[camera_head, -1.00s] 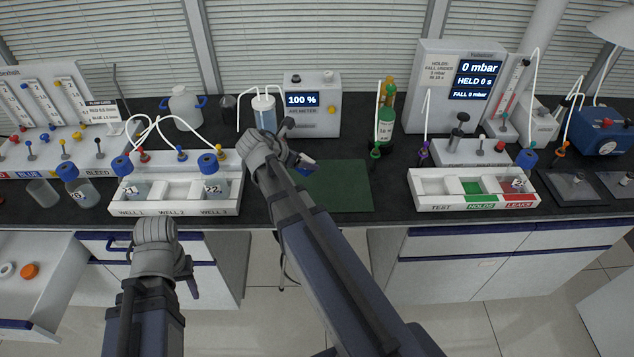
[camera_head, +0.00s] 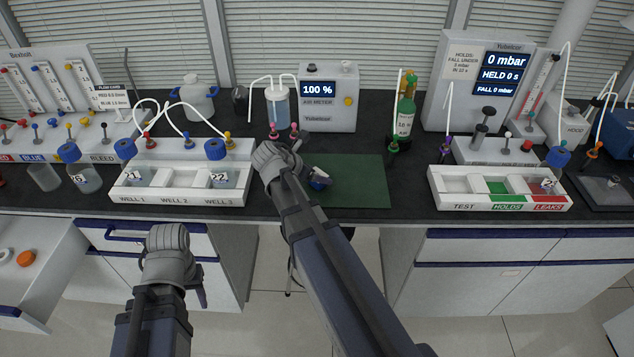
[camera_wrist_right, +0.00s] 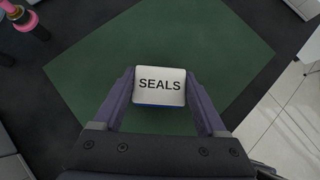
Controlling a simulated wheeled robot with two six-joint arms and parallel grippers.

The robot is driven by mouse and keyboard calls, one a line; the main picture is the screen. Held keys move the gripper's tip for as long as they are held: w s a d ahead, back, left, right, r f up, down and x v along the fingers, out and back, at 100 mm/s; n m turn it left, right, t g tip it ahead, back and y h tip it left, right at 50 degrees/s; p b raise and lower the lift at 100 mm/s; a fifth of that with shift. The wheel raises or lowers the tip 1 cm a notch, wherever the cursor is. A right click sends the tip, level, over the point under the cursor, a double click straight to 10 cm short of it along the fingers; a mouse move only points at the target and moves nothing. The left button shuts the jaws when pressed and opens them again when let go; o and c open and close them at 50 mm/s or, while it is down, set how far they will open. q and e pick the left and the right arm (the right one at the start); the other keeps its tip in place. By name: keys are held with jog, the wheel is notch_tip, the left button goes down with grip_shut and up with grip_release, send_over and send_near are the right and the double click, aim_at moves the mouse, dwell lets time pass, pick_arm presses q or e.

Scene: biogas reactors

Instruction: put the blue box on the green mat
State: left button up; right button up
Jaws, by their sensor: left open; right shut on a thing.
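The blue box (camera_head: 320,179) is small, with a white top reading SEALS. It also shows in the right wrist view (camera_wrist_right: 160,86), between both fingers. My right gripper (camera_head: 310,172) is shut on it, over the left part of the green mat (camera_head: 362,182). In the wrist view the mat (camera_wrist_right: 225,55) lies all around and below the box; whether they touch I cannot tell. My left gripper (camera_head: 199,290) is low in front of the bench, away from the box and empty; its fingers are mostly hidden by its wrist.
The well rack (camera_head: 180,198) stands left of the mat, and the test tray (camera_head: 500,203) stands to the right. The air meter (camera_head: 328,100) and green bottle (camera_head: 404,118) stand behind the mat. An open drawer (camera_head: 35,270) is at lower left. The mat's right part is clear.

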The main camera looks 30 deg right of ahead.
pick_arm(q)
jog(key=shift+f, duration=0.3)
pick_arm(e)
jog(key=shift+f, duration=0.3)
jog(key=shift+f, duration=0.2)
pick_arm(q)
jog(key=shift+f, duration=0.15)
pick_arm(e)
jog(key=o, duration=1.3)
jog(key=shift+r, duration=0.25)
pick_arm(q)
notch_tip(320, 180, up, 9)
jog(key=p, duration=0.8)
jog(key=shift+p, duration=0.35)
pick_arm(e)
jog(key=v, duration=1.2)
